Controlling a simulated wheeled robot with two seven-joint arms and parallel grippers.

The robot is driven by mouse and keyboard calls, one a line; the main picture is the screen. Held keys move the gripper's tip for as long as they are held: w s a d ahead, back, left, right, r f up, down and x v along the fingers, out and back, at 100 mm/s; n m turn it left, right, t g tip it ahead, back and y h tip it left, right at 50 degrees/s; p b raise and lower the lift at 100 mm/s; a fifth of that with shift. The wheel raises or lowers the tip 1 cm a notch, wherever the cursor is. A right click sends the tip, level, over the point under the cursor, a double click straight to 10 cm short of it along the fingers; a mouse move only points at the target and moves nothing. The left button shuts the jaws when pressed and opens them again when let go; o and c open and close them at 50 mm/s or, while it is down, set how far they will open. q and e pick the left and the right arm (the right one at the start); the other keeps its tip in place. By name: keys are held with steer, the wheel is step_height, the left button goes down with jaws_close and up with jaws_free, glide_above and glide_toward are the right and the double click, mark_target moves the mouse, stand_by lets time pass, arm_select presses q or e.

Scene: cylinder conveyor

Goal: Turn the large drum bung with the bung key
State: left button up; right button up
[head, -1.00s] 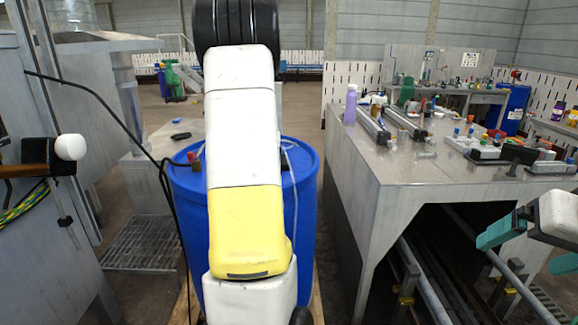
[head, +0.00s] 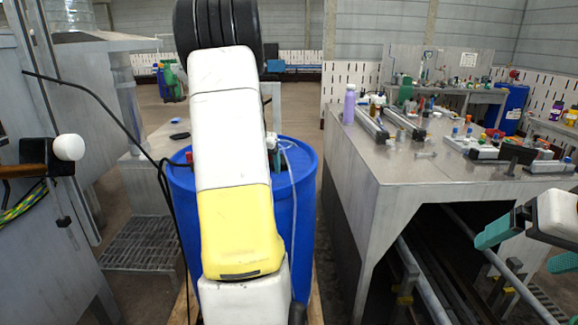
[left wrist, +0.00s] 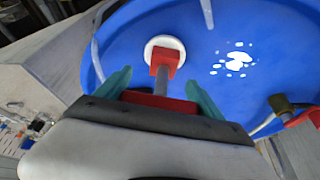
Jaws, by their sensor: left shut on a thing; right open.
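The blue drum (head: 304,200) stands upright in the middle of the head view, partly hidden behind my left arm. Its top fills much of the left wrist view (left wrist: 225,25). A round white bung (left wrist: 153,47) sits in the drum top. My left gripper (left wrist: 163,92) is shut on the bung key (left wrist: 165,66), which has a red handle, a grey shaft and a red head. The key's head overlaps the bung; I cannot tell how deeply it is seated. In the head view the arm hides most of this gripper. My right gripper (head: 522,245) is open and empty at the right edge.
A brass-coloured fitting with a red part (left wrist: 285,105) is on the drum top, near a thin pale hose. A steel workbench (head: 385,165) with tools stands to the right. A grey cabinet (head: 45,235) is at the left. A black cable (head: 110,112) runs towards the drum.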

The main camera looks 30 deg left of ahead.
arm_select(q)
steer(key=shift+r, duration=2.3)
steer(key=shift+f, duration=0.1)
